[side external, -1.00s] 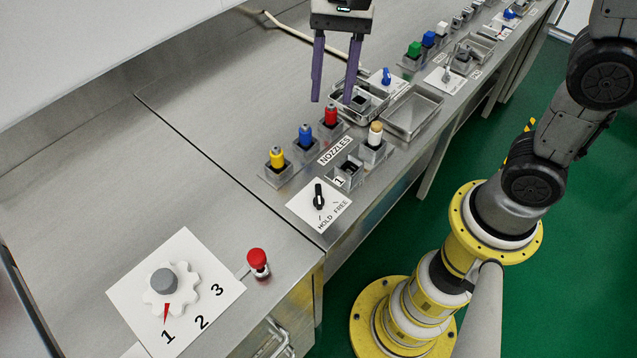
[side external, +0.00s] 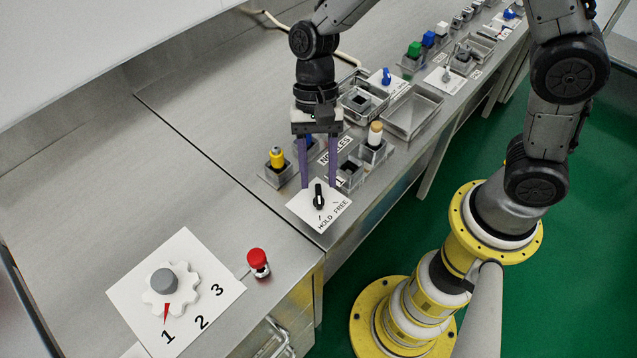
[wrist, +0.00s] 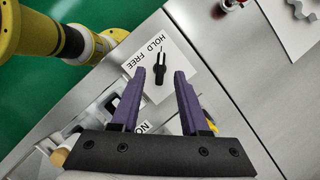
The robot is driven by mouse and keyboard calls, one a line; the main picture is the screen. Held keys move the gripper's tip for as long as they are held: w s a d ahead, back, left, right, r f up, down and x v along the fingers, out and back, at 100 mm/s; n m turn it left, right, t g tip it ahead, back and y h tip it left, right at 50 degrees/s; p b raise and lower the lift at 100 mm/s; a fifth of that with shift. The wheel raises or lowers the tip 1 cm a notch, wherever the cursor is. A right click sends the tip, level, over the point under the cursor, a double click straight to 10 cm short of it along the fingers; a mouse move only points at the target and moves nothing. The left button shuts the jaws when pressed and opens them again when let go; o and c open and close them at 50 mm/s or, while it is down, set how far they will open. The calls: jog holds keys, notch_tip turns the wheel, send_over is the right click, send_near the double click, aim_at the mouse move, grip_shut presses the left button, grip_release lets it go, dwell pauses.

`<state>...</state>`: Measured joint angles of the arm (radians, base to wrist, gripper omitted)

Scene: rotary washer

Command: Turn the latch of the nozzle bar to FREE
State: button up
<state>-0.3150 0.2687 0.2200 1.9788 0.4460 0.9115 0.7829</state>
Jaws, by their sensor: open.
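The latch is a black handle (side external: 319,198) on a white plate (side external: 300,207) marked HOLD and FREE. Its lower end points toward the HOLD side in the side view. It also shows in the wrist view as a dark handle (wrist: 161,72). My gripper (side external: 318,187) is open, with its purple fingers pointing down over the plate. In the wrist view, the fingertips (wrist: 160,73) stand on either side of the latch with gaps. Whether they are low enough to be level with the handle is hard to tell.
A yellow nozzle (side external: 277,157) stands left of my gripper; a blue one is partly hidden behind it. A white nozzle (side external: 375,138) stands to the right. A red button (side external: 258,260) and grey dial (side external: 164,281) are in front. The steel top at left is clear.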

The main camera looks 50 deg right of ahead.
aim_at(319, 199)
jog(key=shift+x, duration=1.45)
grip_shut()
